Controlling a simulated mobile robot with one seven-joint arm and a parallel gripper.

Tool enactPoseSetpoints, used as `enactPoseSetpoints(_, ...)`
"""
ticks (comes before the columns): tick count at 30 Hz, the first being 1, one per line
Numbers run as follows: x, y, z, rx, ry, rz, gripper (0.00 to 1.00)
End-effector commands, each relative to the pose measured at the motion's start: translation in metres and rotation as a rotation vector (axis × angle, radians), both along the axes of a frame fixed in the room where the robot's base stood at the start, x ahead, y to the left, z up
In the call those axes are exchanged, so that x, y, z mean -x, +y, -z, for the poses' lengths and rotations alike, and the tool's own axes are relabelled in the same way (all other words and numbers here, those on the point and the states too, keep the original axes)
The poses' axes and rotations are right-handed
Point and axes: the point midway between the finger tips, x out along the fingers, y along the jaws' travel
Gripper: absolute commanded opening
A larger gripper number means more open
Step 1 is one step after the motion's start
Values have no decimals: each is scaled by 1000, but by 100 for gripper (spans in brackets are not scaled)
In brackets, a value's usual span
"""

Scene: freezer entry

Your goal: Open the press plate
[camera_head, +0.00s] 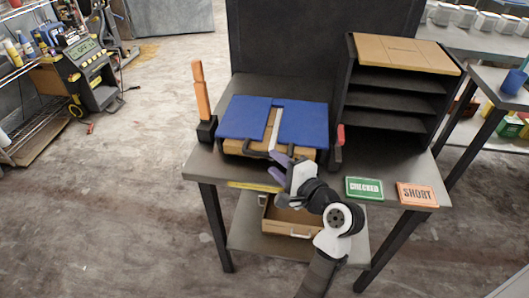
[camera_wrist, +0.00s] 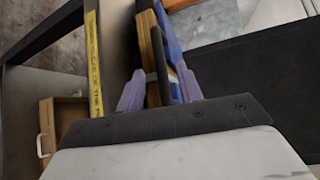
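The press plate (camera_head: 300,121) is a blue board in two parts, split by a pale strip, lying flat over a wooden body (camera_head: 235,147) on the grey table. A black bar handle (camera_head: 260,155) runs along its front edge. My gripper (camera_head: 276,166) is at that front edge, its purple fingers spread. The blue plate edge (camera_wrist: 168,35) and wood edge (camera_wrist: 145,45) lie beyond.
An orange upright handle (camera_head: 199,88) stands left of the press, and a red-tipped black lever (camera_head: 339,138) on its right. A black shelf unit (camera_head: 395,85) is behind right. Green CHECKED (camera_head: 364,188) and orange SHORT (camera_head: 416,195) signs lie at front right. An open drawer (camera_head: 290,217) sits below.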

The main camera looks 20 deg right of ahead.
Motion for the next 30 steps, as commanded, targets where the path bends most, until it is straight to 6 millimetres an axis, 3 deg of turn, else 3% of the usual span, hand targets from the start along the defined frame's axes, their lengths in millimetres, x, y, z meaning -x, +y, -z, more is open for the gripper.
enactPoseSetpoints(3,-23,6,2,0,0,-2,36)
enactPoseSetpoints(9,-47,12,6,0,0,-1,36)
enactPoseSetpoints(21,-55,14,8,2,-1,1,36)
enactPoseSetpoints(30,-55,14,8,2,-1,1,0)
